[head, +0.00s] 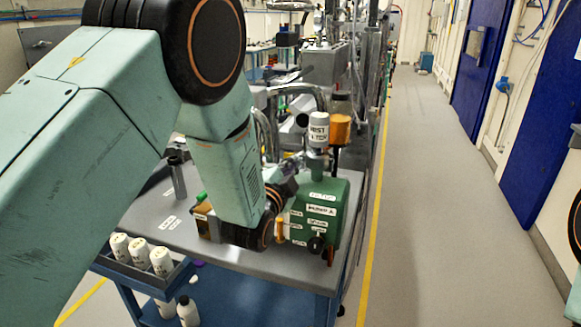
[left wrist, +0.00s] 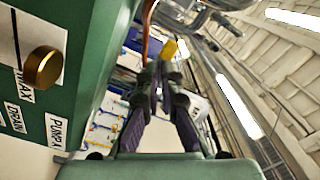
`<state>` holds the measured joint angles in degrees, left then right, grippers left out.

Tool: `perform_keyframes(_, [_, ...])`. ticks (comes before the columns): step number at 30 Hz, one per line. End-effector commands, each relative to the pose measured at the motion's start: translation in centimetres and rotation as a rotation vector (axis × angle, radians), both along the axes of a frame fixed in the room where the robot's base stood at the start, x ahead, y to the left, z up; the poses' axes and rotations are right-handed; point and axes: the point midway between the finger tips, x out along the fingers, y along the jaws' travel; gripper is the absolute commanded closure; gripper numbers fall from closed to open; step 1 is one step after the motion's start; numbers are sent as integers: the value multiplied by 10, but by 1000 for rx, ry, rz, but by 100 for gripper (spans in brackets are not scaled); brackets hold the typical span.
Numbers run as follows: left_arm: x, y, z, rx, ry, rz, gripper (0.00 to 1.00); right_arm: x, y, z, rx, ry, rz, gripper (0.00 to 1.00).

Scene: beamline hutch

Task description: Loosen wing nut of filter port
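The green pump box (head: 324,196) stands on the cart with a white mist filter (head: 318,132) upright on top. In the left wrist view its green side (left wrist: 88,50) fills the left, with a brass knob (left wrist: 42,68) and labels reading DRAIN and PUMP A. My left arm reaches down beside the box; its fingertips cannot be made out in the head view. In the left wrist view my left gripper's fingertips (left wrist: 163,70) are close together. A small yellow piece (left wrist: 170,48) shows at or just beyond them; I cannot tell whether they touch it. No wing nut is clearly recognisable. My right gripper is out of view.
An orange cylinder (head: 340,129) stands behind the filter. White bottles (head: 140,251) sit in a tray on the cart's near left. The grey cart top (head: 160,222) is partly bare. The floor aisle (head: 430,200) on the right is clear.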

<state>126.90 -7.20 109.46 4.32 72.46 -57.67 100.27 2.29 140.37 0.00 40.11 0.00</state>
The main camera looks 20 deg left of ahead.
Motion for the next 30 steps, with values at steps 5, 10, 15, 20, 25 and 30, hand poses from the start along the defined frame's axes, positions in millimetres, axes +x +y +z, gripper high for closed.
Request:
perform_keyframes(5, [0,0,0,-166,3,2,100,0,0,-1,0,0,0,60])
perform_keyframes(10, [0,0,0,-328,8,1,100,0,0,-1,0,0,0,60])
perform_keyframes(15, [1,-1,0,-489,11,1,100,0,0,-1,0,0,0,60])
perform_keyframes(20, [1,-2,0,-631,15,1,100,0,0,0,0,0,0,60])
perform_keyframes(25, [1,-2,0,-762,18,0,100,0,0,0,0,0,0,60])
perform_keyframes(30, [1,-3,0,-862,20,-2,100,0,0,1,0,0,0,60])
